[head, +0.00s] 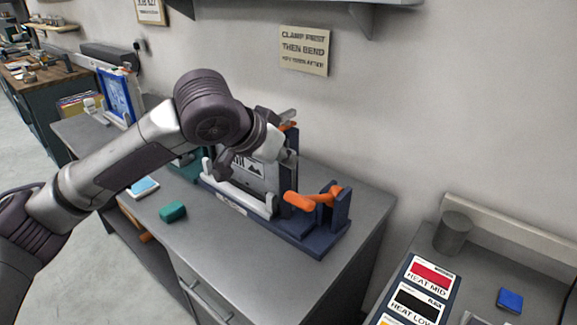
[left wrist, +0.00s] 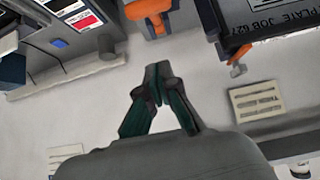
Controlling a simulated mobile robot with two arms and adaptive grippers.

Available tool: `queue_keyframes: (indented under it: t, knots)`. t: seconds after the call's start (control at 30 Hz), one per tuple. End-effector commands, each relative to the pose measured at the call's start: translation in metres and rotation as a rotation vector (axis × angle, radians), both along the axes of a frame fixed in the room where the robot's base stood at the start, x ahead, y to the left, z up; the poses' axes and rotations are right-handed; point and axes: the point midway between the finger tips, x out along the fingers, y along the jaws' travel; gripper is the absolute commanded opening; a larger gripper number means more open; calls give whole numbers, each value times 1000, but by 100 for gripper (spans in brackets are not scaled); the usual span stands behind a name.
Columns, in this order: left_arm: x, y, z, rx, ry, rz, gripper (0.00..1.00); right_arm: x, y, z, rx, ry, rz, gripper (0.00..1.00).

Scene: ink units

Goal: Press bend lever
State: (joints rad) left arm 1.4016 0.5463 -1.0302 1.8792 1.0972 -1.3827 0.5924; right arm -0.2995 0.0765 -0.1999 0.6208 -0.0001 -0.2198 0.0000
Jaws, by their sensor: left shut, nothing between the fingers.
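The bending fixture (head: 290,228) is a dark blue base on the grey bench, holding an upright plate with a picture on it. An orange bend lever (head: 299,201) sits on its right side by a blue bracket; in the left wrist view it shows at the top (left wrist: 151,12). A second orange handle (head: 289,126) is at the fixture's back, partly hidden by my left arm. My left gripper (left wrist: 157,76) is shut and empty, with clear space between its tips and the bend lever in the picture. In the head view its fingers are hard to make out over the fixture. My right gripper is not in view.
A teal block (head: 173,212) lies on the bench, left of the fixture. A wall sign (head: 304,50) hangs behind. A grey cylinder (head: 453,233) and heat-labelled colour cards (head: 415,305) are on the right-hand counter. A gap separates the two counters. A shelf is overhead.

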Motion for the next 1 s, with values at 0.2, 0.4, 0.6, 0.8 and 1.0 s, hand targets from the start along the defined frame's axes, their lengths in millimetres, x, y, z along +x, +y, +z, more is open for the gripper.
queue_keyframes:
  t: [0.2, 0.4, 0.6, 0.8, 1.0]
  knots:
    - [26, -19, -29, 1, 5, 1, 0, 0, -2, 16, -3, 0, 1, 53]
    - [50, -37, -58, 1, 3, -1, 0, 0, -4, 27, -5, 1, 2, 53]
    - [36, -26, -83, 2, 0, 0, 0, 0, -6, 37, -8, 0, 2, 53]
    - [32, -24, -92, 0, 0, -1, 0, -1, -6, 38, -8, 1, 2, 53]
    - [31, -23, -92, 0, -1, -1, 0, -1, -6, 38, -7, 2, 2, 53]
